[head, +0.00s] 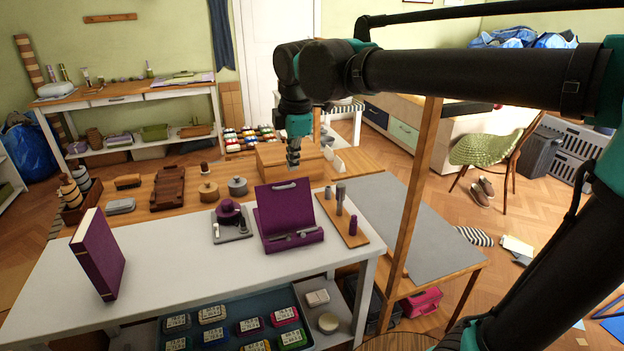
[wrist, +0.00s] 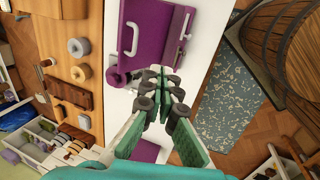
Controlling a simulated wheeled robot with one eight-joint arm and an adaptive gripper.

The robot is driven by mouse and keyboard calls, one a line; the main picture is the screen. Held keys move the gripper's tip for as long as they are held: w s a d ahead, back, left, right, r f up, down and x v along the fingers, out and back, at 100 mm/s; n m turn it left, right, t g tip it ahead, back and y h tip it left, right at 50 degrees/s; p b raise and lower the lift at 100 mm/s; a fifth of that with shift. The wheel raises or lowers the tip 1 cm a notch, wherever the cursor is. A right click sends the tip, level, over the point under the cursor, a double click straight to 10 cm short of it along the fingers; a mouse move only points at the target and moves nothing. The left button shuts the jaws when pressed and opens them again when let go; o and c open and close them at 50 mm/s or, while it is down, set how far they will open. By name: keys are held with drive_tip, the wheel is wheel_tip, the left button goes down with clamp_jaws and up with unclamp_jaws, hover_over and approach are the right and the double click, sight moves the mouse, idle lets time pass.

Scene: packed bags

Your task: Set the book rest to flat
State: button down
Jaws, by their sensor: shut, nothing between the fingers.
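The purple book rest (head: 285,208) stands on the white table with its back panel raised and leaning. A pale handle (head: 284,186) runs along the panel's top edge, and a ledge with small grey parts (head: 295,239) lies at its foot. In the wrist view the book rest (wrist: 168,35) is at the top centre, with its handle (wrist: 133,39) on its left side. My gripper (head: 293,164) hangs just above and behind the panel's top edge, apart from it. Its fingers show in the wrist view (wrist: 161,78), closed together and empty, hiding part of the rest's near end.
A purple book (head: 98,254) stands upright at the white table's (head: 190,270) left. A round purple knob on a grey plate (head: 230,214) sits left of the rest. A wooden strip with small pegs (head: 341,218) is at its right. A wooden post (head: 415,185) rises farther right.

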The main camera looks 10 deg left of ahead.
drive_tip(key=w+a+f, duration=0.3)
drive_tip(key=w+f, duration=0.2)
drive_tip(key=f, duration=0.5)
drive_tip(key=shift+w+a+f, duration=0.25)
drive_tip(key=shift+w, duration=0.1)
drive_tip(key=shift+w+a+g, duration=0.25)
drive_tip(key=shift+w+g, duration=0.05)
drive_tip(key=shift+w, duration=0.15)
